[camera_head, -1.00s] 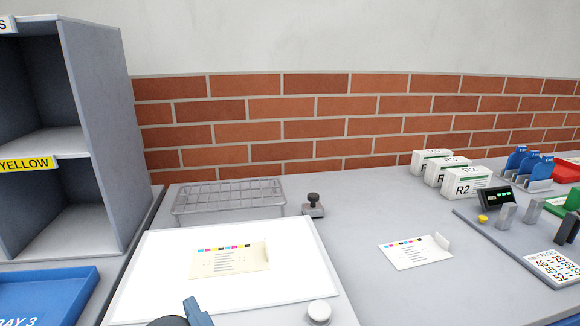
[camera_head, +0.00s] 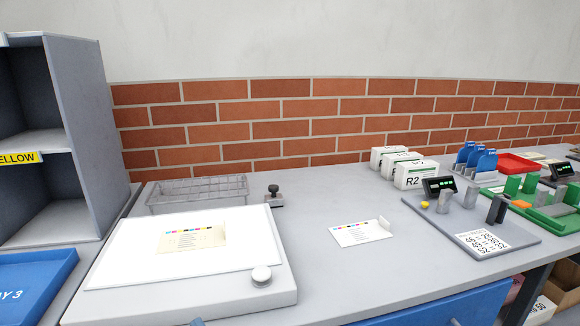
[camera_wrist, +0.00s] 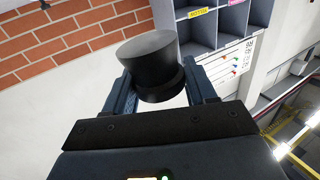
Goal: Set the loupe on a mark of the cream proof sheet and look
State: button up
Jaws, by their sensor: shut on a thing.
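My gripper (camera_wrist: 158,92) is shut on a black, round loupe (camera_wrist: 150,58) in the wrist view, one blue-grey finger on each side. In the head view only a tip of a blue-grey part shows at the bottom edge, so the loupe's height and place over the bench cannot be told there. The cream proof sheet (camera_head: 190,241), with a row of coloured patches and small printed marks, lies flat on the bright white light table (camera_head: 130,262). The loupe is not seen on the sheet.
A white knob (camera_head: 261,276) sits at the light table's front right. A wire rack (camera_head: 197,194) and dark-knobbed block (camera_head: 274,197) stand behind. A white card (camera_head: 361,233) lies right, before R2 boxes (camera_head: 414,176) and a grey board (camera_head: 470,229). Shelves (camera_head: 75,140) and a blue tray (camera_head: 35,275) stand left.

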jog(key=w+d+f+m+t+h, duration=0.1)
jog(key=w+d+f+m+h, duration=0.1)
jog(key=d+f, duration=0.8)
jog(key=w+d+f+m+t+h, duration=0.1)
jog(key=w+d+f+m+h, duration=0.2)
jog(key=d+f, duration=0.8)
jog(key=w+d+f+m+t+h, duration=0.2)
jog(key=w+d+f+h, duration=0.3)
jog(key=d+f, duration=0.5)
notch_tip(320, 180, down, 5)
jog(key=shift+w+d+r+m+h, duration=0.15)
jog(key=shift+w+d+m+h, duration=0.25)
jog(key=shift+h, duration=0.3)
